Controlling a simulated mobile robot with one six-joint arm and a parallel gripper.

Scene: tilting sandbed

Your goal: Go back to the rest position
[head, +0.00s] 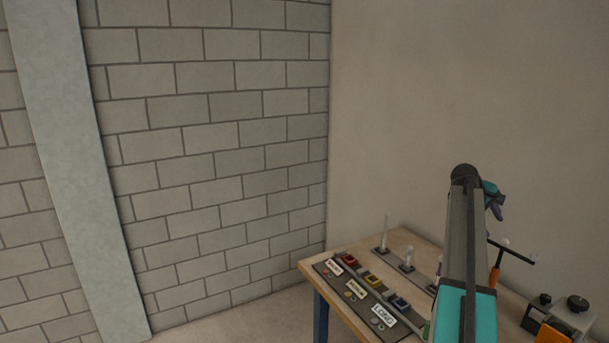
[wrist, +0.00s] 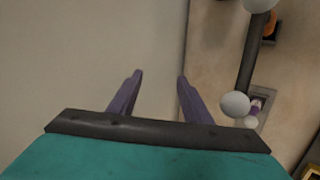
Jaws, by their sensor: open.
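My gripper (wrist: 158,80) shows in the wrist view as two purple fingers spread apart with nothing between them. In the head view my gripper (head: 497,211) is at the end of my raised arm, above the right part of the wooden table (head: 312,266). My arm hides part of the tabletop.
On the table are a dark panel (head: 352,296) with labelled plates and coloured blocks, upright white pegs (head: 386,232), an orange-handled T-bar (head: 496,268) and a black and orange device (head: 571,314). The T-bar's white-knobbed bar (wrist: 250,60) is close right of my fingers. A plain wall stands behind.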

